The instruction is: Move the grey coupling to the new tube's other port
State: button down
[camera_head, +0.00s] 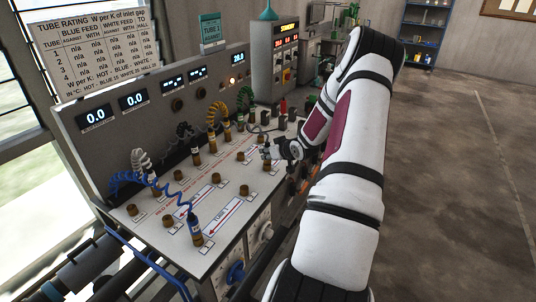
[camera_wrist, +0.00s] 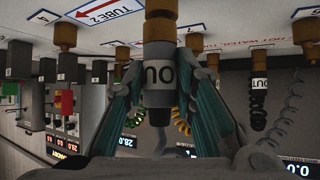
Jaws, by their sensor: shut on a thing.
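The wrist view is upside down. The coupling stands in line between the fingers, close to the panel; I cannot tell whether it is seated on a port. A red arrow label reading TUBE 2 (camera_wrist: 100,12) lies beside it, with a brass port (camera_wrist: 65,35) at its far end. In the head view my gripper (camera_head: 272,153) is over the sloping panel (camera_head: 160,248), and the coupling is small and hard to make out.
A blue coupling (camera_head: 195,230) stands on a front port by the TUBE 1 arrow. Bare brass ports (camera_head: 244,191) and yellow (camera_head: 227,130) and green coiled hoses crowd the panel. A dark OUT coupling (camera_wrist: 259,95) hangs nearby in the wrist view. Open floor (camera_head: 460,190) lies right.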

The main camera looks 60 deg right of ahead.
jog(key=shift+r+p, duration=2.2)
jog(key=shift+r, duration=1)
jog(key=shift+f, duration=0.1)
jog(key=shift+w, duration=0.1)
jog(key=shift+a, duration=0.1)
